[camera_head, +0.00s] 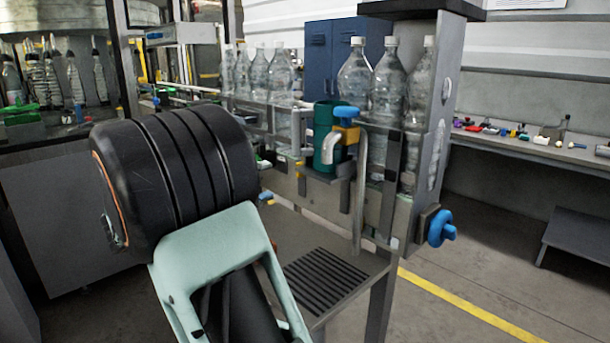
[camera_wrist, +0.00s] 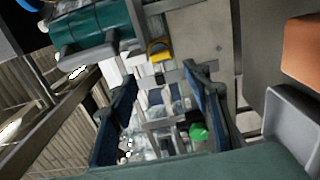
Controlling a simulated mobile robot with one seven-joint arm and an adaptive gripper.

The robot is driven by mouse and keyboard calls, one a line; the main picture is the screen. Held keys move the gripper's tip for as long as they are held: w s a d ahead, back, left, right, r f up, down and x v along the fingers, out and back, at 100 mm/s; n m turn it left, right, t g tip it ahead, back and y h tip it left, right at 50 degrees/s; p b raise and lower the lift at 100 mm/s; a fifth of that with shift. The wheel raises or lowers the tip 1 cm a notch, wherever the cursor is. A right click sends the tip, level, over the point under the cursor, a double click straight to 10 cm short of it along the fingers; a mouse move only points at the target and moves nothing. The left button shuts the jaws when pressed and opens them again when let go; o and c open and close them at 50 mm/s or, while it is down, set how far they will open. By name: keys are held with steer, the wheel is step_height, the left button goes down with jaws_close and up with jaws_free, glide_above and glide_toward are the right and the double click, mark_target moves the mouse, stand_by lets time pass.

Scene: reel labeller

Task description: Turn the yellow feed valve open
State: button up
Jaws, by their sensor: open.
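A yellow block (camera_head: 347,134) sits under a blue knob (camera_head: 347,113) beside a dark green cylinder (camera_head: 326,135) on the machine front. A smaller yellow part (camera_head: 299,167) is at the cylinder's lower left. In the wrist view a yellow part (camera_wrist: 160,50) lies just beyond my fingertips, to the right of the green cylinder (camera_wrist: 95,36); I cannot tell which yellow part this is, nor whether the valve is open. My gripper (camera_wrist: 160,76) is open, with nothing between its fingers and apart from the yellow part. In the head view my arm hides most of the gripper.
A grey pipe (camera_head: 361,190) runs down beside the cylinder toward a slotted grate (camera_head: 325,281). Clear bottles (camera_head: 388,80) stand behind the panel. A blue round knob (camera_head: 441,228) is on the post at the right. A workbench (camera_head: 545,153) with small parts stands farther right, across open floor.

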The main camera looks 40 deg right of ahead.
steer(key=d, duration=1)
steer(key=shift+w, duration=0.4)
steer(key=shift+d, duration=0.1)
steer(key=shift+c, duration=0.5)
steer(key=c, duration=1.1)
steer(key=shift+o, duration=0.2)
steer(key=shift+n+p, duration=6.95)
steer(key=shift+n, duration=0.45)
